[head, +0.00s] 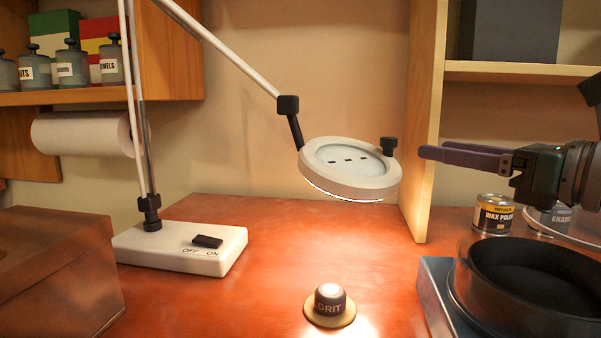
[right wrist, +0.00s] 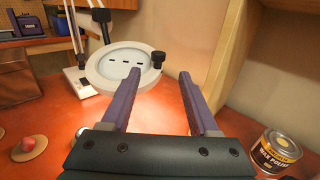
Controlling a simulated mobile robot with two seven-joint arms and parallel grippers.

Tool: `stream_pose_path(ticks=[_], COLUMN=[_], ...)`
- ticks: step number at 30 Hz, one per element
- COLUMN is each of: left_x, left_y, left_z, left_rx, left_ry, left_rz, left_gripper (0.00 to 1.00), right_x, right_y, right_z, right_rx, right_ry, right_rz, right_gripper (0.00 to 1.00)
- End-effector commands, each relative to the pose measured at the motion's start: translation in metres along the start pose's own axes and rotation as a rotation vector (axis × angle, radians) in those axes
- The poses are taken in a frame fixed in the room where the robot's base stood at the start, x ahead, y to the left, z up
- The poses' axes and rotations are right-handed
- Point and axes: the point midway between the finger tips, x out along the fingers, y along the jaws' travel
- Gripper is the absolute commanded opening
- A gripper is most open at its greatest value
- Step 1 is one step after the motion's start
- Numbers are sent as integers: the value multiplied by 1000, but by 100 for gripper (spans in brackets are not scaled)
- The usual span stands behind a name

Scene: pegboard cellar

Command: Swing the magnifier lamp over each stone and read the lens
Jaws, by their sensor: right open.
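The magnifier lamp's white ring head (head: 312,172) hangs tilted over the table, lit underneath. Its lens (head: 340,157) shows three small dark marks, too small to read. A black knob (head: 389,146) stands on the ring's right side. My right gripper (head: 424,153) is open and empty, just right of the knob and apart from it. In the right wrist view the knob (right wrist: 158,58) appears ahead, between the fingertips (right wrist: 159,74). A dark round piece marked GRIT (head: 330,305) sits on a tan disc below the head; I cannot tell if it is a stone. My left gripper is out of view.
The lamp's white base (head: 165,252) has an OFF/ON switch (head: 207,241). A brown box (head: 55,265) stands left. A dark round pan (head: 535,280) and a wax polish tin (head: 493,214) are at right. A wooden shelf upright (head: 424,130) stands behind the fingers.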

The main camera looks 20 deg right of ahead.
Motion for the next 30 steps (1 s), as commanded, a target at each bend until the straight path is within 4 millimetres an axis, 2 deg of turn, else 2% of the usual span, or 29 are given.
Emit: stream_pose_path(ticks=[5,21,30], left_x=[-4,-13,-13], left_y=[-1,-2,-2], left_z=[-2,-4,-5], left_rx=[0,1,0], left_ry=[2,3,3], left_rz=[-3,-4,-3], left_gripper=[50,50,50], right_x=[12,83,98], right_y=[0,0,1], right_z=[3,2,0], right_rx=[-4,1,-2], right_ry=[-1,-2,2], right_rz=[2,0,2], right_gripper=[61,61,61])
